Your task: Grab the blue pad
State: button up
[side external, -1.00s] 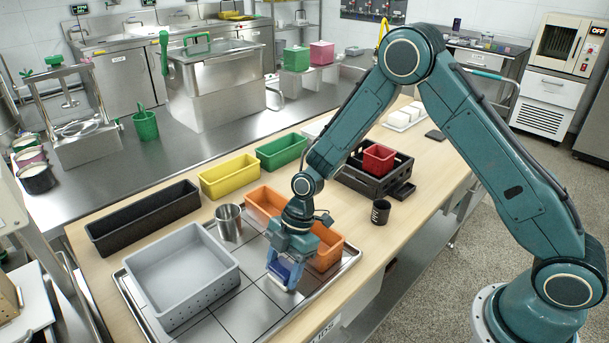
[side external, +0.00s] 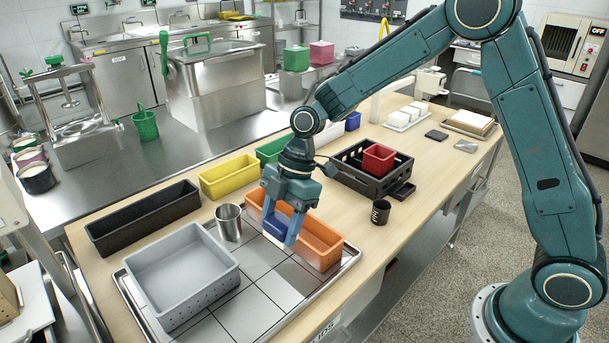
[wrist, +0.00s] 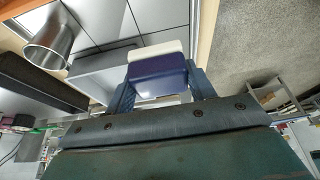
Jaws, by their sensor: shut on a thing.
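My gripper (side external: 279,226) is shut on the blue pad (side external: 275,229) and holds it in front of the orange bin (side external: 322,242), above the tiled metal tray (side external: 255,304). In the wrist view, the blue pad (wrist: 158,78) sits between the two fingers of my gripper (wrist: 161,88). It has a white layer (wrist: 157,49) along one face. The gripper and pad hide part of the orange bin in the side view.
A grey bin (side external: 178,279) stands on the tray, with a steel cup (side external: 229,222) beside it. Yellow (side external: 229,175) and black (side external: 144,218) bins are behind. A black crate (side external: 350,180) holds a red bin (side external: 378,158). A dark cup (side external: 380,212) stands right. The tray's front is clear.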

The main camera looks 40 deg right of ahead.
aim_at(280, 220)
notch_tip(280, 220, up, 7)
jog(key=shift+f, duration=0.2)
dwell(0.6)
